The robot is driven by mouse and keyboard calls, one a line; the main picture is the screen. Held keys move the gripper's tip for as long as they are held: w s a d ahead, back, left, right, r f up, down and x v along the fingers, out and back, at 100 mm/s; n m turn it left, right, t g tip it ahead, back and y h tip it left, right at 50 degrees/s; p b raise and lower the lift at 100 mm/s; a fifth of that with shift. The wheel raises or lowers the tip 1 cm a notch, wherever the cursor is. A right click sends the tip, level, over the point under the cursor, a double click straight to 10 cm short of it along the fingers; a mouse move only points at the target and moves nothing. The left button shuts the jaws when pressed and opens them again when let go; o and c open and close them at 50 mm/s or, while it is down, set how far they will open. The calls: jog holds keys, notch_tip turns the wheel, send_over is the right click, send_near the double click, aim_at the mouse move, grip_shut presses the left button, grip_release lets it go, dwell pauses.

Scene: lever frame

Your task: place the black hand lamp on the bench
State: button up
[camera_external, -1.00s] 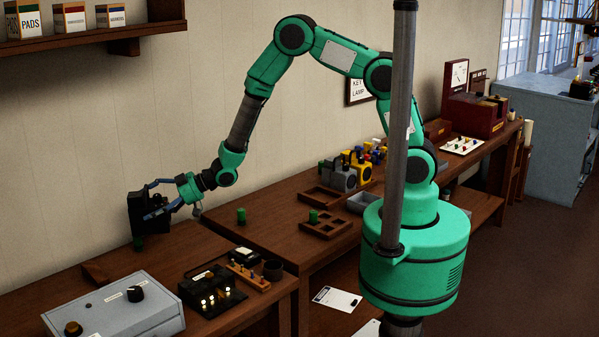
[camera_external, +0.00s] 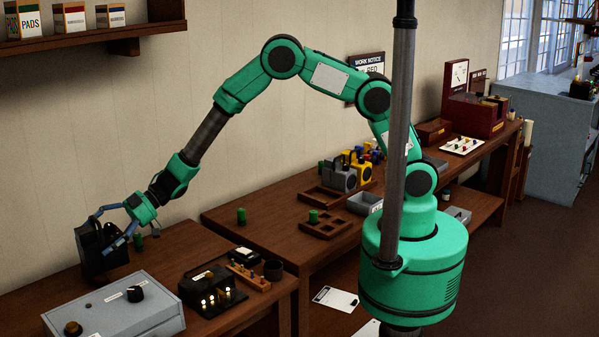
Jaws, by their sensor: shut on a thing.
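The black hand lamp (camera_external: 90,262) is in the external view at the left, low over the back of the near wooden bench (camera_external: 195,258). My gripper (camera_external: 113,228) is shut on it, with the blue fingers around its upper part. The lamp is slightly tilted. I cannot tell whether its underside touches the bench top. The fingers and the lamp's dark body hide the exact contact.
A green peg (camera_external: 138,243) stands just right of the lamp. A grey control box (camera_external: 115,308) stands in front of it. A black unit with lit bulbs (camera_external: 212,288) stands to the right. Some bare bench lies between them. A wall shelf (camera_external: 100,38) is above.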

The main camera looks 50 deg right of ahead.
aim_at(96, 267)
jog(key=shift+n+g, duration=0.5)
jog(key=shift+g, duration=0.1)
jog(key=s+a, duration=0.3)
jog(key=a, duration=0.1)
jog(key=shift+a+r+b, duration=0.1)
jog(key=shift+r+b, duration=0.15)
jog(key=shift+b, duration=0.05)
jog(key=shift+w, duration=0.1)
jog(key=shift+f+b, duration=0.7)
jog(key=shift+f, duration=2.4)
jog(key=shift+f+b, duration=0.45)
jog(key=shift+f, duration=1.45)
jog(key=shift+f, duration=0.1)
jog(key=o, duration=1.5)
jog(key=shift+f, duration=0.1)
